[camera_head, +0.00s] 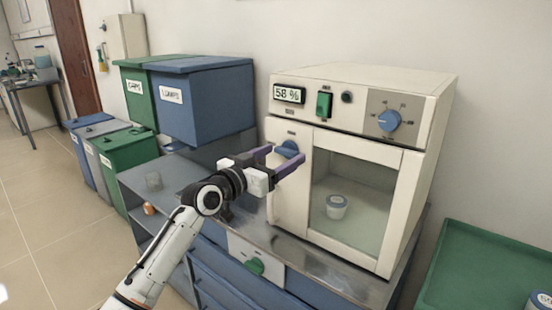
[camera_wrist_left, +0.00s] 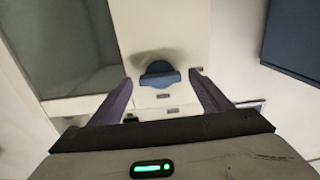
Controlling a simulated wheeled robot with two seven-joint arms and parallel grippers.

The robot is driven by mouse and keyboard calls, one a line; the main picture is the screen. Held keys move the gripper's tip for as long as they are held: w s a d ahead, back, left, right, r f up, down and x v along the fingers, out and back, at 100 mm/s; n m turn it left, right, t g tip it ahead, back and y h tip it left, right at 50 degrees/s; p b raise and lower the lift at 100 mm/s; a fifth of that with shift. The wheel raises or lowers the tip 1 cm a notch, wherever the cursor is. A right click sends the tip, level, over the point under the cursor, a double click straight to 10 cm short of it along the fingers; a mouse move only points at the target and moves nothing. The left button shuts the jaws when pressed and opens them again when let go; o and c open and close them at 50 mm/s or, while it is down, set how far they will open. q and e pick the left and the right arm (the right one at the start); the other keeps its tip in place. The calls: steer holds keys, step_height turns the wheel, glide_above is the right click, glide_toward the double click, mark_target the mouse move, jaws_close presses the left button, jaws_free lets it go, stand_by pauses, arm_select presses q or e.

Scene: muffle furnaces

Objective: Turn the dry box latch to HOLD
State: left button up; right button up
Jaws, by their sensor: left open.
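The cream dry box (camera_head: 330,75) stands on the metal-topped cabinet, with its glass door closed and its display reading 58 %. Its blue latch (camera_head: 287,148) is at the upper left of the front. In the left wrist view the latch (camera_wrist_left: 159,74) is a blue knob with a wide bar, lying roughly across the picture, with small unreadable labels near it. My left gripper (camera_head: 283,157) is open, its purple fingers pointing at the latch, one to each side of it in the wrist view. I see no clear contact. My right gripper is out of view.
A blue dial (camera_head: 388,121) and green switch (camera_head: 324,104) are on the top panel. Blue and green bins (camera_head: 205,105) stand left, a green tray (camera_head: 490,265) right.

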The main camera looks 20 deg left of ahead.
arm_select(q)
steer(key=b+v, duration=0.1)
steer(key=v, duration=0.9)
steer(key=shift+s, duration=0.15)
steer(key=s+d+f+n+g+y, duration=0.15)
steer(key=s+f, duration=0.25)
steer(key=f, duration=0.6)
steer(key=s+d+f+g, duration=0.1)
steer(key=s+f+g, duration=0.1)
steer(key=s+f, duration=0.5)
steer(key=s+d+f+g+y, duration=0.1)
steer(key=s+f, duration=0.1)
steer(key=f, duration=1)
steer(key=s+d+f+g, duration=0.2)
steer(key=s+f, duration=0.5)
steer(key=s, duration=0.3)
steer(key=s+d+f+g+y, duration=0.1)
steer(key=s+d+f+g, duration=0.1)
steer(key=s+f, duration=0.6)
steer(key=s, duration=0.3)
steer(key=shift+s, duration=0.2)
steer(key=shift+d+f, duration=0.1)
